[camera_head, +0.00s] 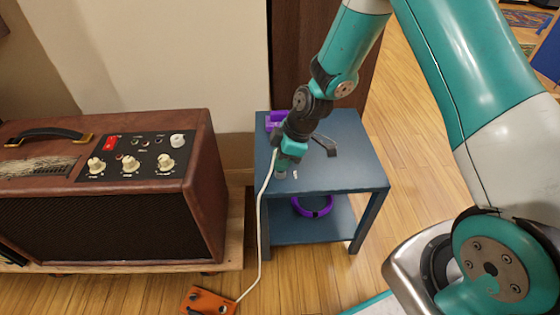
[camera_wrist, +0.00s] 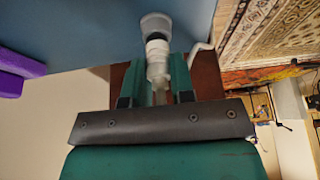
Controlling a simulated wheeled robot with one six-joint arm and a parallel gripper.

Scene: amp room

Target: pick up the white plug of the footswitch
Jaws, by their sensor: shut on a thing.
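My gripper (camera_head: 284,165) is low over the blue table, near its front left part. In the wrist view my gripper (camera_wrist: 157,75) has its two green fingers closed on the white plug (camera_wrist: 157,48), one finger on each side. The plug's wide grey end (camera_wrist: 156,24) sticks out beyond the fingertips. In the head view the plug is mostly hidden by the gripper. A white cable (camera_head: 261,225) runs from the gripper down past the table's left side to the orange footswitch (camera_head: 208,301) on the floor. I cannot tell whether the plug touches the tabletop.
The blue table (camera_head: 350,170) has a purple object (camera_head: 276,119) at its back left corner and a purple ring (camera_head: 313,207) on its lower shelf. A brown amplifier (camera_head: 110,215) with knobs stands close on the left. Wooden floor lies open right of the table.

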